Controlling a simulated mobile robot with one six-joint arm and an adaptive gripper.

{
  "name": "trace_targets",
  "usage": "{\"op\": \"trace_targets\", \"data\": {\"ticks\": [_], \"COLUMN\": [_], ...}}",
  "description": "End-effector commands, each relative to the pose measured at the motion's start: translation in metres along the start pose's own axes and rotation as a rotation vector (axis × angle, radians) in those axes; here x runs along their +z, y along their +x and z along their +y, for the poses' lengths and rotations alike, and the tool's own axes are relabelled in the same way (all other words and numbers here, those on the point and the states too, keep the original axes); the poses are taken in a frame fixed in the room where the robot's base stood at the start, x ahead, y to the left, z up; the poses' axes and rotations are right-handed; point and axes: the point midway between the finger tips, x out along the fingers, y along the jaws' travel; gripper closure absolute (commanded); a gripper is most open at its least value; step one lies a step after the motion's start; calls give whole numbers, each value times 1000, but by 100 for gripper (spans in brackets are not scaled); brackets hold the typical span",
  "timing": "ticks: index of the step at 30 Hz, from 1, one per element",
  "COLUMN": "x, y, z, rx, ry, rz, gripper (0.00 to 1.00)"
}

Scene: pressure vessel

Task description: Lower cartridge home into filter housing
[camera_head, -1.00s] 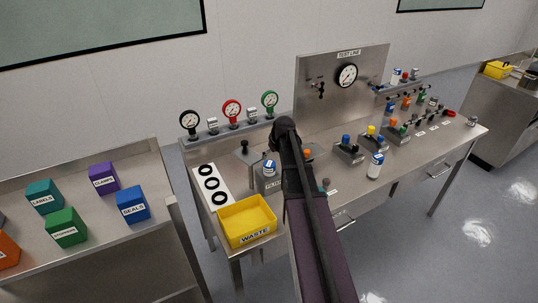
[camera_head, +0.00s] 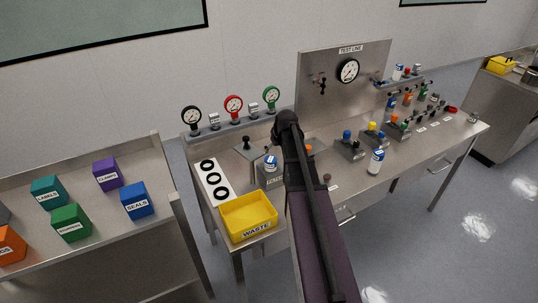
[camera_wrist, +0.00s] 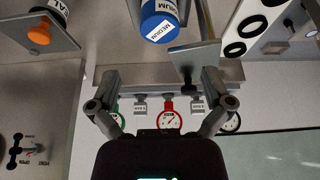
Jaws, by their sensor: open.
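The cartridge (camera_head: 270,163), with a blue and white top, stands in the grey filter housing (camera_head: 268,181), just left of my arm in the head view. In the wrist view a blue and white cylinder marked MEDIUM (camera_wrist: 160,22) is at the top, beyond the fingertips. I cannot tell how deep the cartridge sits in the housing. My gripper (camera_wrist: 158,76) is open, its two fingers spread wide with nothing between them. It is apart from the cylinder. In the head view my arm hides the gripper.
A yellow WASTE bin (camera_head: 248,216) stands at the bench's front left, beside a white strip with black rings (camera_head: 214,181). Gauges (camera_head: 233,104) line the back. A white and blue bottle (camera_head: 376,162) stands to the right. Colored boxes (camera_head: 136,201) are on the left table.

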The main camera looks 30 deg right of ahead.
Motion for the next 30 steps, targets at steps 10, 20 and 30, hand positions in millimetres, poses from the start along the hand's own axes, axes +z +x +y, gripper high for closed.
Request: {"op": "trace_targets", "data": {"ticks": [10,20,30], "x": [31,119,193], "y": [-8,-37,-65], "z": [-60,-179,-246], "rx": [-24,-36,1], "ry": [2,15,32], "rz": [-68,-245,-380], "gripper": [0,0,0]}}
